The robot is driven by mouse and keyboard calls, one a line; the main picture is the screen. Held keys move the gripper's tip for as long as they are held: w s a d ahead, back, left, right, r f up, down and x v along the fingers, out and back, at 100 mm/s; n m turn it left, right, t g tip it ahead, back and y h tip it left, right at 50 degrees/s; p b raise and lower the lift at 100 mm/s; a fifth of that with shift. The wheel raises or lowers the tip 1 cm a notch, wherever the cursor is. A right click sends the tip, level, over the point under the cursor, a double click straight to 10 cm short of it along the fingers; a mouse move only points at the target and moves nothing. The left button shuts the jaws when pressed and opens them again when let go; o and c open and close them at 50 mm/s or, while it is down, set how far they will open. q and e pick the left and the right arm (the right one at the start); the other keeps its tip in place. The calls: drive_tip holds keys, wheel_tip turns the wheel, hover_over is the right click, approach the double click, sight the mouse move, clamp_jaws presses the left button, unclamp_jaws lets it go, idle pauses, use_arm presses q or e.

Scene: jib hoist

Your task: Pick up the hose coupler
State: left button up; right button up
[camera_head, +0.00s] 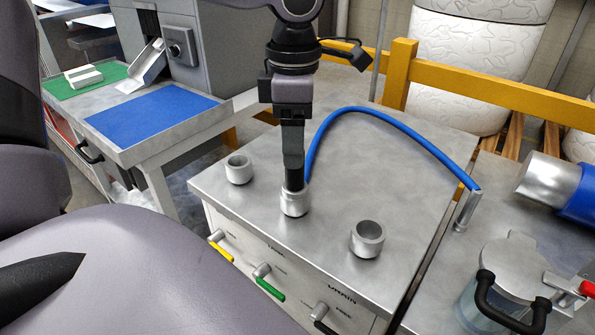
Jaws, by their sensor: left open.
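The blue hose (385,120) arches over the grey steel cabinet top. Its right end sits on a silver pipe stub (467,210). Its left end drops behind my left gripper (292,168), at the middle silver socket (295,203). The hose coupler is not clearly distinguishable there; the dark gripper covers most of that spot. My left gripper points straight down, open, with its tips just above or at the middle socket. I cannot tell whether its fingers stand around the coupler. My right gripper is not in view.
Empty silver sockets stand left (239,168) and right (367,239) on the cabinet top (310,255). Yellow, green (268,288) and black valve handles line its front. A yellow rail (480,85) runs behind. A lidded vessel (505,265) stands at right, a bench with blue mat (150,118) at left.

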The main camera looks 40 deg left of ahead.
sight(295, 177)
use_arm(q)
wheel_tip(295, 177, down, 5)
drive_tip(key=shift+r, duration=0.1)
clamp_jaws()
drive_tip(key=shift+w+r, duration=0.1)
